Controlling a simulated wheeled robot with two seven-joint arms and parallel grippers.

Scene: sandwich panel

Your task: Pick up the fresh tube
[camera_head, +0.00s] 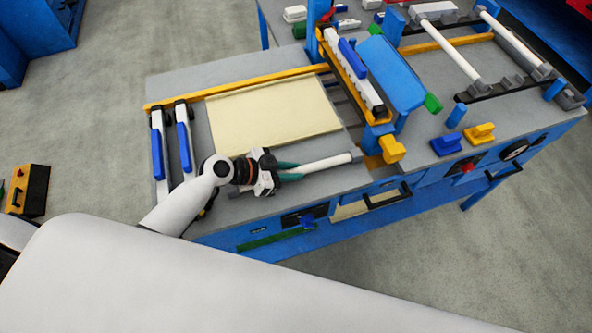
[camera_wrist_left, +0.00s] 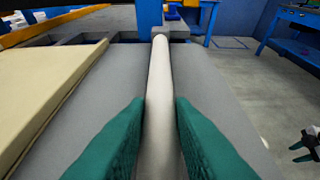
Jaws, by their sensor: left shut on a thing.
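The fresh tube is a plain white tube (camera_head: 328,162) along the front edge of the grey table, right of my left gripper. In the left wrist view the tube (camera_wrist_left: 159,85) runs straight away from between the two green fingers. My left gripper (camera_head: 288,171) is shut on the near part of the tube, which the fingers partly hide. I cannot tell whether the tube touches the table. My right gripper (camera_wrist_left: 304,150) shows small at the right edge of the left wrist view, its green fingers apart and empty.
A cream panel (camera_head: 275,112) lies on the table behind the tube, with a yellow rail (camera_head: 240,86) beyond it. Blue-handled tools (camera_head: 184,146) lie at the left. A blue press frame with a yellow block (camera_head: 391,149) stands near the tube's far end.

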